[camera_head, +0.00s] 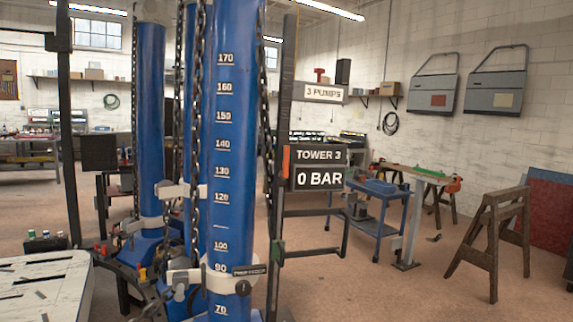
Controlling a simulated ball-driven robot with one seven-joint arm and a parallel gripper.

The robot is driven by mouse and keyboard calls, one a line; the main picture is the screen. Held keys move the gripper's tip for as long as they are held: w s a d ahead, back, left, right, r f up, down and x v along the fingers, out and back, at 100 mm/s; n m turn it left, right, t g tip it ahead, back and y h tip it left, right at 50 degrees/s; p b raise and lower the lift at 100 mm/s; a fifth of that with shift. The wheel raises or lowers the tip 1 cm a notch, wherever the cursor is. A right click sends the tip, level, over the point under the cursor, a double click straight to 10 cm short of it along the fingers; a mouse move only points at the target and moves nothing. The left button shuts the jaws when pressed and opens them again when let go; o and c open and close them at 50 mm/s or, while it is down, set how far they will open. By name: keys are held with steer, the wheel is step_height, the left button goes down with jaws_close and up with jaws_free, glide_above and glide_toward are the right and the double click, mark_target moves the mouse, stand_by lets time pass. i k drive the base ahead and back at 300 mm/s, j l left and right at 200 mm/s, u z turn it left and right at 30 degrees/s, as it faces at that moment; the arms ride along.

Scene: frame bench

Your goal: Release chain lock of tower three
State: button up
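A sign reading "TOWER 3" over "0 BAR" (318,168) is fixed to a dark upright post (284,130) at the centre. Beside it stands a blue tower column (232,180) with a white scale from 70 to 170. Dark chains (197,80) hang along its left side and another chain (265,110) along its right. A light grey clamp (216,282) wraps the column near the 80 to 90 marks, with a small dark label (249,270) on it; the label is too small to read surely. I cannot make out the chain lock. My gripper is not in view.
A second blue column (151,110) stands behind left. A pale slotted table (45,290) fills the lower left. A blue cart (380,210), a workbench (410,173) and a wooden trestle (495,240) stand right.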

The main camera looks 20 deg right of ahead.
mark_target(283, 174)
steer(key=i+l+z, duration=0.1)
steer(key=i+l, duration=0.25)
steer(key=i+l+z, duration=0.1)
steer(key=i+l, duration=0.25)
steer(key=i+l+z, duration=0.1)
steer(key=i+l, duration=0.2)
steer(key=i, duration=0.25)
steer(key=i+l+z, duration=0.15)
steer(key=i, duration=0.25)
steer(key=i+l+z, duration=0.1)
steer(key=i+l, duration=0.25)
steer(key=i+l+z, duration=0.1)
steer(key=i, duration=0.45)
